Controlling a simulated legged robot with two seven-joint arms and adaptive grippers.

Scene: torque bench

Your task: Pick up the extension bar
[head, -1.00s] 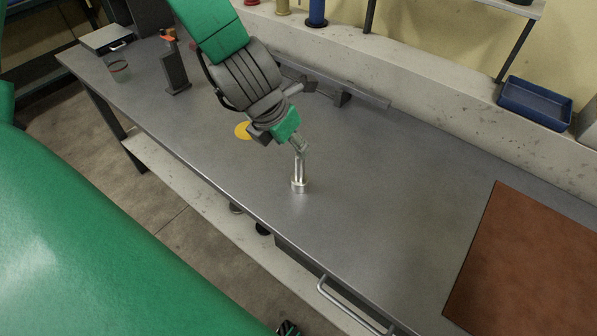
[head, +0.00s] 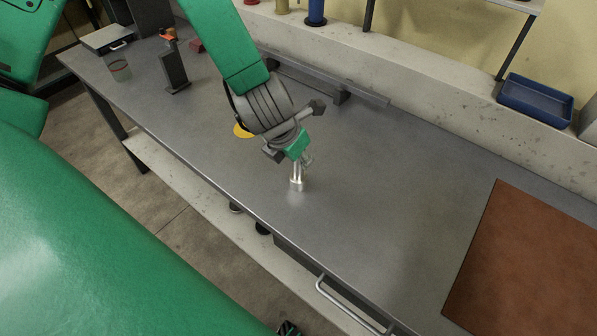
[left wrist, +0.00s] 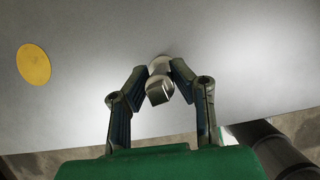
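The extension bar (head: 297,179) is a silver metal rod standing upright on the grey bench, with a wider round foot. In the head view its upper part is hidden by my left gripper (head: 302,162), which is just above and around its top. In the left wrist view the bar's squared end (left wrist: 159,91) points toward the camera, between the two fingers of the left gripper (left wrist: 158,68). The fingers stand apart on either side of it, with a narrow gap visible on the right. Contact at the fingertips is hard to judge. My right gripper is not in view.
A yellow disc (head: 242,131) lies on the bench beside the left gripper. A brown mat (head: 525,265) is at the right, and a blue tray (head: 536,103) is on the back ledge. A dark stand (head: 174,71) is at the far left. The bench between bar and mat is clear.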

